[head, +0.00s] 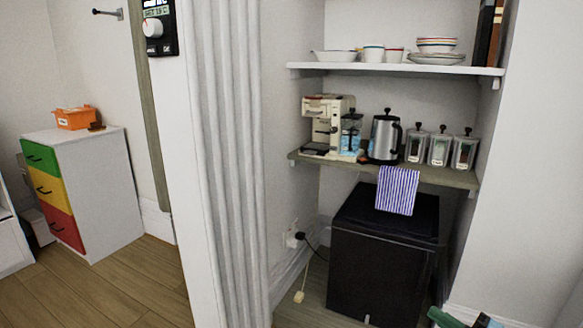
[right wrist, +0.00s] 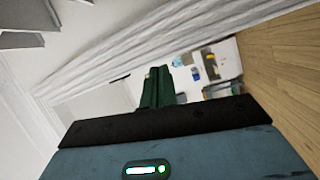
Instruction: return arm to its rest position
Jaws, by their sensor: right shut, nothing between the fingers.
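My right gripper (head: 440,316) shows only in part at the bottom right edge of the head view, as a green finger end and a bit of dark and teal body. In the right wrist view its green fingers (right wrist: 157,86) are together, with nothing held between them. My left gripper is not in view.
A black mini fridge (head: 378,262) stands below a wooden shelf (head: 450,178) holding a coffee machine (head: 325,122), a kettle (head: 385,137) and jars. A striped cloth (head: 397,190) hangs there. A coloured drawer unit (head: 95,190) stands left. Wood floor at left is open.

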